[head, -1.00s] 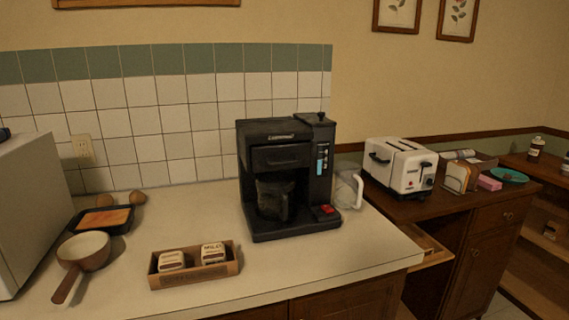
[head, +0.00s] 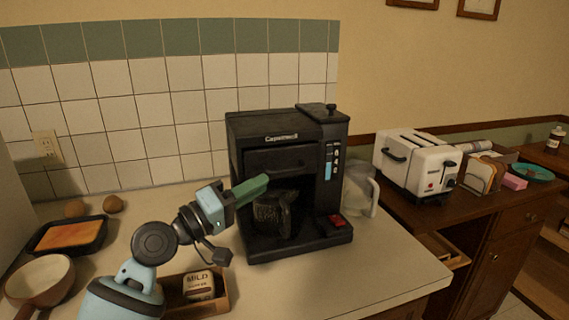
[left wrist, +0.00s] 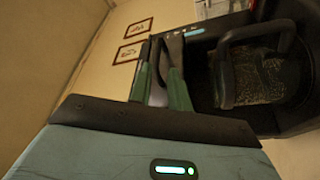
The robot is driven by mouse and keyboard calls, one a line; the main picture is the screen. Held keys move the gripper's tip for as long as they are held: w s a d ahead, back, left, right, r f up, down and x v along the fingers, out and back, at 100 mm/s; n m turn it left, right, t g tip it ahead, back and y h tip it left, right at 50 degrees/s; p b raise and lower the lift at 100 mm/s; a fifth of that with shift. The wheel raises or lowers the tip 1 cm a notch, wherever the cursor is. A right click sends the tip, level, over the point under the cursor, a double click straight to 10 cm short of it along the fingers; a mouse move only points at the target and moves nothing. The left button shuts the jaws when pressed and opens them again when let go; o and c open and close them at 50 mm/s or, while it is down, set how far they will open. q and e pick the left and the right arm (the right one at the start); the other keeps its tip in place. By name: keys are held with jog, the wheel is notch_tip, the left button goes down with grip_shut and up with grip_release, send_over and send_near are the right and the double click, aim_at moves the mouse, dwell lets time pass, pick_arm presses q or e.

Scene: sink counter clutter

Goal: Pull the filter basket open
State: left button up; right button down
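The black coffee maker (head: 285,185) stands on the counter. Its filter basket (head: 278,160) is the front section below the brand name and looks closed, flush with the body. The dark glass carafe (head: 272,215) sits below it; the carafe and a black loop handle show close up in the left wrist view (left wrist: 262,80). My left gripper (head: 262,184) is in front of the machine's left side, just below the basket front and near the carafe. My right gripper is not in view.
A box with a carton marked MILD (head: 199,285) lies under my left arm. A pan (head: 40,280) and a baking tray (head: 68,235) are at the left. A clear pitcher (head: 360,190) and a toaster (head: 415,165) stand right of the machine. The counter's front right is clear.

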aim_at(286, 171)
pick_arm(q)
jog(key=shift+s+r+p+x, duration=0.1)
jog(key=shift+s+p+x, duration=0.1)
jog(key=shift+x, duration=1.7)
jog(key=shift+s+r+p+x, duration=0.1)
jog(key=shift+p+x, duration=0.05)
jog(key=shift+x, duration=1.7)
jog(key=shift+d, duration=0.15)
grip_shut()
